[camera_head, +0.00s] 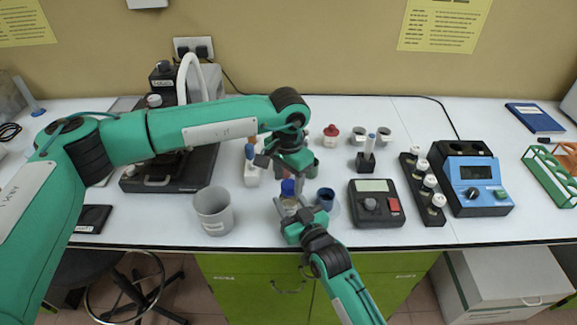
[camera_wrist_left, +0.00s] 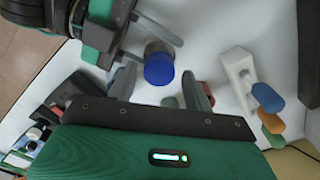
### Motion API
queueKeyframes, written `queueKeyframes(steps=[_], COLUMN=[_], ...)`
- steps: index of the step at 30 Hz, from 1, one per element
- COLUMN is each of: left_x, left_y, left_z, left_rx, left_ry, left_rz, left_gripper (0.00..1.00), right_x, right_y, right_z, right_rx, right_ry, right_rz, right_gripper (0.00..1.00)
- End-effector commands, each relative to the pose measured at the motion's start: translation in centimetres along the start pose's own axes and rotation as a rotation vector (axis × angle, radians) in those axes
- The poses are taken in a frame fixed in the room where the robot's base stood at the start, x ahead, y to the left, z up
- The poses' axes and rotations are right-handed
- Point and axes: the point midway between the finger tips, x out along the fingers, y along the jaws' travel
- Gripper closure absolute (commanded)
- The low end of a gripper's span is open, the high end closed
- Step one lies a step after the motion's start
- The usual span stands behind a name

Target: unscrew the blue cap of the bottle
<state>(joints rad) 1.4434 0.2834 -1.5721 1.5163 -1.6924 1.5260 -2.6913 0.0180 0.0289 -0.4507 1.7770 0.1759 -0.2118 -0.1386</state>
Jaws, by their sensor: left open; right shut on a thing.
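The bottle (camera_head: 290,203) stands upright near the front edge of the table, with its blue cap (camera_head: 288,187) on top. In the left wrist view the blue cap (camera_wrist_left: 159,71) faces the camera, with part of the clear bottle (camera_wrist_left: 158,46) behind it. My right gripper (camera_head: 293,209) is shut on the bottle's body below the cap.
A grey beaker (camera_head: 213,211) stands left of the bottle. A white holder with coloured-handled tools (camera_head: 251,170) stands behind left.

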Motion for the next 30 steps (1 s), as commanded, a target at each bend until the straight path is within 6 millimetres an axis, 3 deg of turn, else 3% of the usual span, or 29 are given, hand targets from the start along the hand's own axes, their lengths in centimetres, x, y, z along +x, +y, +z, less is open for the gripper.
queueKeyframes(steps=[11, 12, 19, 25, 30], left_x=[0.93, 0.93, 0.91, 0.90, 0.87], left_y=[0.04, 0.04, 0.03, 0.01, 0.00], left_z=[0.01, 0.01, 0.01, 0.01, 0.02], left_rx=[0.001, 0.000, 0.000, -0.020, -0.206], left_ry=[0.000, 0.000, 0.000, 0.000, 0.000], left_rz=[0.000, 0.000, 0.000, 0.000, 0.000], left_gripper=[0.49, 0.51, 0.94, 0.94, 0.94], right_x=[0.01, 0.01, 0.01, 0.00, 0.00], right_y=[0.00, 0.00, 0.00, 0.00, 0.00], right_z=[-0.03, -0.03, -0.03, -0.02, -0.02], right_rx=[0.000, 0.000, 0.000, 0.000, 0.000], right_ry=[0.001, 0.001, 0.001, 0.001, 0.001], right_rz=[0.000, 0.000, 0.000, 0.000, 0.000], right_gripper=[1.00, 1.00, 1.00, 1.00, 1.00])
